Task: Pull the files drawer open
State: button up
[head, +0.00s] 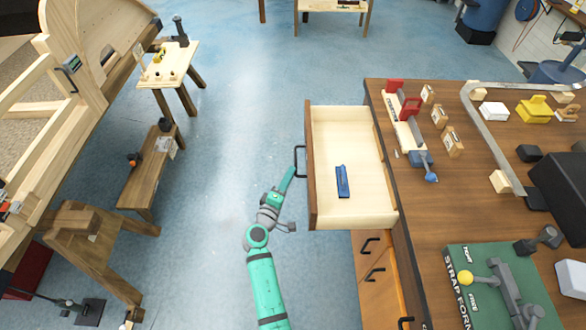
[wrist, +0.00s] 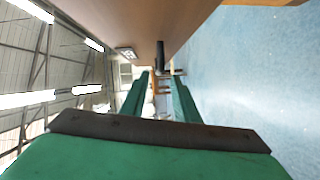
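My gripper (head: 293,170) is at the handle. In the wrist view its green fingers (wrist: 160,78) are apart, with the handle between or just beyond their tips. Contact is unclear.
The workbench (head: 440,205) on the right holds a vise, blocks and a green strap former (head: 500,285). More closed drawers (head: 372,262) are below the open one. A low wooden bench (head: 150,175) stands left. Blue floor (head: 225,130) between is clear.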

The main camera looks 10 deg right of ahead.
jog(key=v, duration=0.3)
jog(key=shift+s+a, duration=0.15)
jog(key=shift+s, duration=0.15)
dwell(0.3)
jog(key=s+a+f+m+y, duration=0.1)
jog(key=s+a+f+y, duration=0.15)
jog(key=s, duration=0.65)
jog(key=s+a+f+y, duration=0.1)
jog(key=s+f+y, duration=0.15)
jog(key=s, duration=0.65)
jog(key=s+a+f+m+y, duration=0.15)
jog(key=s+f, duration=0.25)
jog(key=s, duration=0.4)
jog(key=s+a+r+m+t+y, duration=0.1)
jog(key=s+r+m, duration=0.6)
jog(key=s+r, duration=1)
jog(key=shift+s+a+y, duration=0.5)
jog(key=shift+s+y, duration=0.25)
jog(key=shift+s, duration=0.3)
